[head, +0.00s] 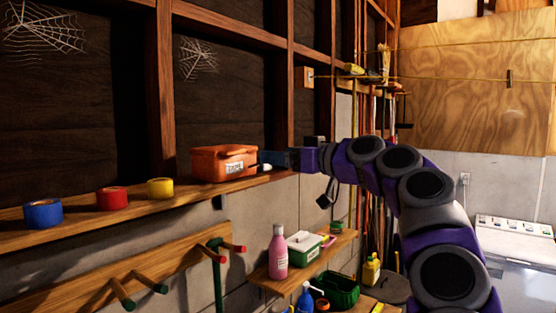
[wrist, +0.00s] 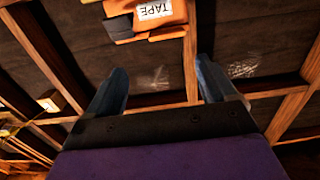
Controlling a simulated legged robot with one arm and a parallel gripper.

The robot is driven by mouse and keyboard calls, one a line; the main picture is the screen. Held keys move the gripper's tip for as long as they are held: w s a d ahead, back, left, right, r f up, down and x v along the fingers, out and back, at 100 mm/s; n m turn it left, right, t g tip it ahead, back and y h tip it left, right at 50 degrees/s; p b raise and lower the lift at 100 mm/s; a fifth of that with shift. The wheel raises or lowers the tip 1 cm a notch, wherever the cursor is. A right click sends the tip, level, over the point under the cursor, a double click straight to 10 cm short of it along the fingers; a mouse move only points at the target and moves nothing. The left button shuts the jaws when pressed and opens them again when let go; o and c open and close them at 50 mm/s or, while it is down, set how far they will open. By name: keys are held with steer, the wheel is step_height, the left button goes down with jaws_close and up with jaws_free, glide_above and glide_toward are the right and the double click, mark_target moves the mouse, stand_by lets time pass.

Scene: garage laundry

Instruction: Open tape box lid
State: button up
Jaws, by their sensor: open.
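The orange tape box (head: 222,163) stands on the wooden wall shelf, with a white TAPE label on its front. Its lid (head: 218,150) looks shut in the head view. In the wrist view the tape box (wrist: 148,20) shows at the top edge, upside down and partly cut off. My gripper (head: 268,160) is at the right side of the box in the head view; I cannot tell whether it touches. In the wrist view my gripper (wrist: 160,85) has its two blue fingers spread wide, with nothing between them.
Blue (head: 43,213), red (head: 112,198) and yellow (head: 160,188) tape rolls stand left of the box on the shelf (head: 135,208). A lower shelf (head: 280,270) holds a pink bottle (head: 278,252) and a green-and-white box (head: 304,247). Wall studs stand behind the box.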

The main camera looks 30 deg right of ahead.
steer(key=a+b+v, duration=0.1)
steer(key=b+v, duration=0.1)
steer(key=v, duration=1.9)
steer(key=shift+s+a+r, duration=0.25)
steer(key=shift+s, duration=0.2)
steer(key=shift+a, duration=0.25)
